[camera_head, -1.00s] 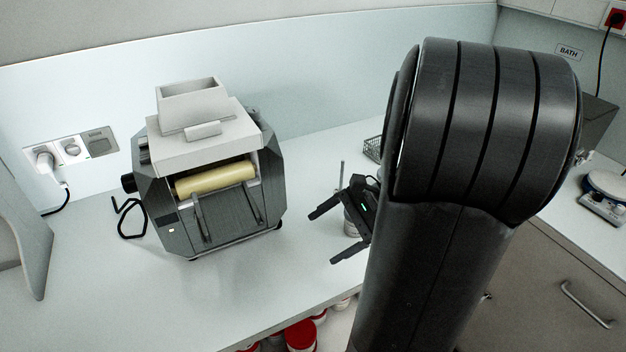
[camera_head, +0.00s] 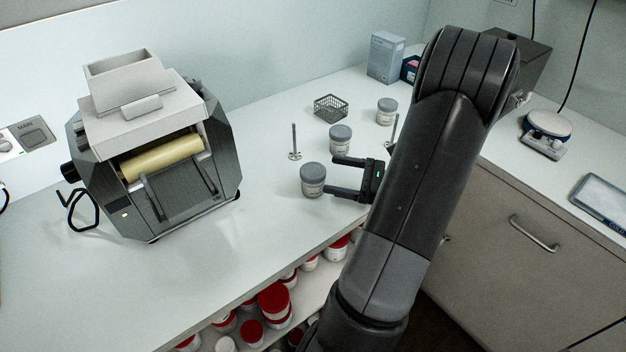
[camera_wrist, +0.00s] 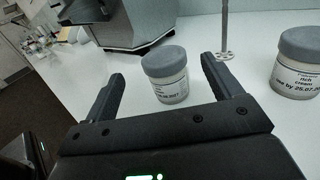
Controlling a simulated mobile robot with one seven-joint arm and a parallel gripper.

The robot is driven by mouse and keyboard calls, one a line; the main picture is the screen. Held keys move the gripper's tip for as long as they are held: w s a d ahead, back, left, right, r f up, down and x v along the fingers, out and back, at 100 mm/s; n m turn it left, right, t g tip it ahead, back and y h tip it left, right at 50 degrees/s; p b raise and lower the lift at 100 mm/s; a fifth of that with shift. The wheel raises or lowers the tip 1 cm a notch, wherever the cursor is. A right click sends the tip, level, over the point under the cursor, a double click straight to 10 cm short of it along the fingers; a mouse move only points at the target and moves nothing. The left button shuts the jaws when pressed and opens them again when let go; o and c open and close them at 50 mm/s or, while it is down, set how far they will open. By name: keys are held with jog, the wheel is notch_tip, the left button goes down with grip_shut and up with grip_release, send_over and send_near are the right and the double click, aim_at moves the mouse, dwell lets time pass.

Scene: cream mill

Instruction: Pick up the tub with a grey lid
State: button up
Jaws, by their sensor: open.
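Three tubs with grey lids stand upright on the white bench: a front tub (camera_head: 313,181), a middle tub (camera_head: 340,140) and a back tub (camera_head: 386,112). My gripper (camera_head: 332,177) is open and empty, low over the bench, with its fingers pointing left at the front tub. In the wrist view the front tub (camera_wrist: 167,78) shows between and just beyond the fingertips (camera_wrist: 163,70). I cannot tell whether either finger touches it. Another grey-lidded tub (camera_wrist: 298,65) stands at the right there, with a label reading "rich cream".
A roller mill (camera_head: 150,150) stands to the left. A thin metal rod on a round foot (camera_head: 294,145) stands behind the front tub. A wire basket (camera_head: 330,108) is farther back. Red-lidded tubs (camera_head: 274,300) fill the shelf below the bench edge. Bench between mill and tubs is clear.

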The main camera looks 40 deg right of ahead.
aim_at(313, 170)
jog(key=x, duration=0.6)
jog(key=shift+w+a+f, duration=0.15)
jog(key=shift+w+f, duration=0.05)
jog(key=shift+w, duration=0.2)
jog(key=c, duration=1.1)
jog(key=shift+r, duration=0.1)
